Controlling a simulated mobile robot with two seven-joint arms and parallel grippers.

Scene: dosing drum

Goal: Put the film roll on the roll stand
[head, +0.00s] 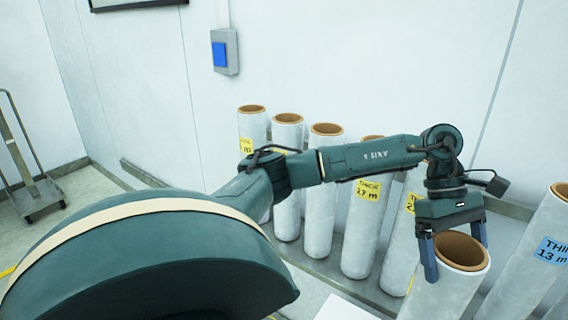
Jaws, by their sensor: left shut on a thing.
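A white film roll (440,297) with a brown core stands upright or slightly tilted at the lower right, its lower end cut off by the frame. My left gripper (455,258) is over its top end, with one blue finger on each side, and is shut on it. No label shows on the visible part of this roll. I cannot make out the roll stand for certain. My right gripper is not in view.
Several white rolls (287,130) with yellow labels stand along the wall, partly hidden by my left arm. A roll with a blue label (535,250) stands close on the right. A trolley (38,195) is at the far left. A blue-faced wall box (224,52) hangs above.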

